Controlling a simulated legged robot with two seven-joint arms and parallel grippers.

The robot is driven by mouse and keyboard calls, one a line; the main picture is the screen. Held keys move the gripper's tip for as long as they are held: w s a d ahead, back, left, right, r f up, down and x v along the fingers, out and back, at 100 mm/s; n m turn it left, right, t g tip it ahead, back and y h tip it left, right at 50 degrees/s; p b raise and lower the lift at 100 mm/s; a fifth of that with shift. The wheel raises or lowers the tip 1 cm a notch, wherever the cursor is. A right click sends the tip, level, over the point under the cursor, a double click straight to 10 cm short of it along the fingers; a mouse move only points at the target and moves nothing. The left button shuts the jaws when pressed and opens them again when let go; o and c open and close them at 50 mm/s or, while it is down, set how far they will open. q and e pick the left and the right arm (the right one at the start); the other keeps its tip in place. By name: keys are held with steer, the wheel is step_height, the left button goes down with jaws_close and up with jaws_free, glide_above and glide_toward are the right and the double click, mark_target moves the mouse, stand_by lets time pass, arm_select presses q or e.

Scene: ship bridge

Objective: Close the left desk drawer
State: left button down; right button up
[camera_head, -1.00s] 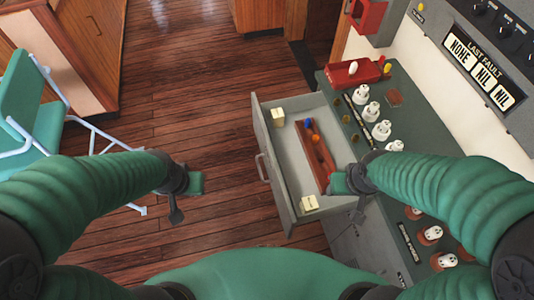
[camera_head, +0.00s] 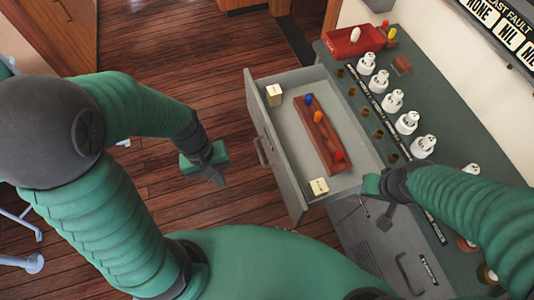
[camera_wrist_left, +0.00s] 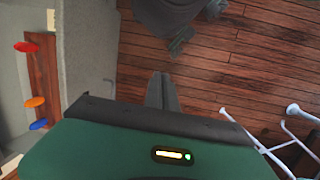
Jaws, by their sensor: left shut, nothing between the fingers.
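The grey desk drawer (camera_head: 275,148) is pulled out to the left from the green-topped desk (camera_head: 440,140). Its front has a bar handle (camera_head: 261,152). Inside lie a wooden rack with red, orange and blue pieces (camera_head: 318,135) and two cream blocks. My left gripper (camera_head: 217,178) is shut and empty, over the floor to the left of the drawer front and apart from it. In the left wrist view the gripper (camera_wrist_left: 162,92) shows beside the drawer front (camera_wrist_left: 90,50). My right gripper (camera_head: 386,214) is at the drawer's near right corner; its fingers are unclear.
White knobs (camera_head: 392,100) and a red tray (camera_head: 355,42) stand on the desk top. A chair's pale legs (camera_head: 25,225) show at the left edge.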

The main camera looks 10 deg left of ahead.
arm_select(q)
step_height(320, 180, down, 8)
steer(key=d+n+h+b, duration=0.2)
steer(key=n+h+b, duration=0.15)
steer(key=b, duration=0.25)
steer(key=n+t+h+b, duration=1)
steer(key=n+b, duration=0.5)
steer(key=b, duration=0.5)
glide_toward(270, 148)
steer(key=shift+t+y, duration=0.45)
steer(key=shift+t, duration=0.05)
steer(key=b+x, duration=0.1)
steer(key=x, duration=0.1)
steer(key=b+x, duration=0.1)
steer(key=f+b+x, duration=0.1)
steer(key=x, duration=0.1)
steer(key=shift+d+b, duration=0.3)
steer(key=shift+d, duration=0.1)
steer(key=shift+w+d+r, duration=0.1)
steer(key=shift+w+d, duration=0.25)
steer(key=shift+d, duration=0.1)
steer(key=shift+w, duration=0.1)
